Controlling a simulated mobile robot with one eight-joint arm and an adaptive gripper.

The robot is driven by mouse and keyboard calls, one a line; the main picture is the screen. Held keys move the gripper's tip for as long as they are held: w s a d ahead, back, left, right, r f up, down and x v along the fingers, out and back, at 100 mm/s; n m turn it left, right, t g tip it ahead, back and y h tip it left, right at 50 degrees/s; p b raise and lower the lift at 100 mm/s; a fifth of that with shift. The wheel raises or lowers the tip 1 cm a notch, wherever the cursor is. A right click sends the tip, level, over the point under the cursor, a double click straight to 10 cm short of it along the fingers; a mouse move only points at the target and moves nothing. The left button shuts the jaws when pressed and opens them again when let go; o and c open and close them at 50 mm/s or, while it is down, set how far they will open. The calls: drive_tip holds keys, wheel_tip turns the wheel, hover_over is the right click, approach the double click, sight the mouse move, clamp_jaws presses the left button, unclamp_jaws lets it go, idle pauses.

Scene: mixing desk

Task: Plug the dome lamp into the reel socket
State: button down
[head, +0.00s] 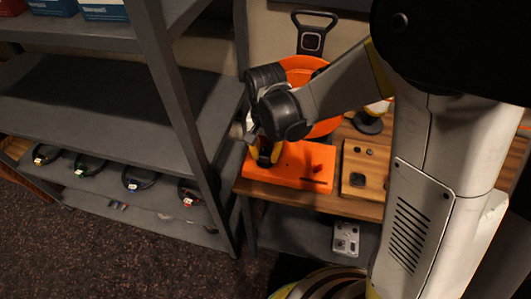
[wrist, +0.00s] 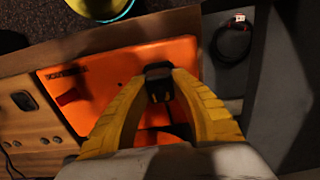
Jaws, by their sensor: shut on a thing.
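My gripper (head: 266,153) is over the left part of the orange reel base (head: 316,165) in the head view. In the wrist view my gripper's yellow fingers (wrist: 160,88) are shut on a black plug (wrist: 158,72); two small prongs show on it. The plug is over the orange base (wrist: 105,75), near its right end; whether it touches the base I cannot tell. A dark red rectangular patch (wrist: 68,97) shows on the base. The orange reel disc (head: 322,127) stands behind my wrist. A small lamp-like thing with a dark foot (head: 368,123) is partly hidden by my arm.
A wooden board with dark knobs (head: 365,168) lies right of the base. A grey shelf rack (head: 60,100) with coiled cables (head: 137,177) stands close on the left, its post near my gripper. A grey device (head: 346,238) sits on the lower shelf.

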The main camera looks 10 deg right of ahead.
drive_tip(key=shift+f+b, duration=0.3)
drive_tip(key=shift+f, duration=0.1)
drive_tip(key=c, duration=1.1)
unclamp_jaws()
wheel_tip(320, 180, up, 12)
drive_tip(key=s+d+r+n+t, duration=0.4)
drive_tip(key=s+d+t, duration=0.3)
drive_tip(key=s+d, duration=0.3)
drive_tip(key=d+r, duration=0.1)
drive_tip(key=d, duration=0.2)
drive_tip(key=shift+s+d, duration=0.25)
drive_tip(key=shift+s, duration=0.1)
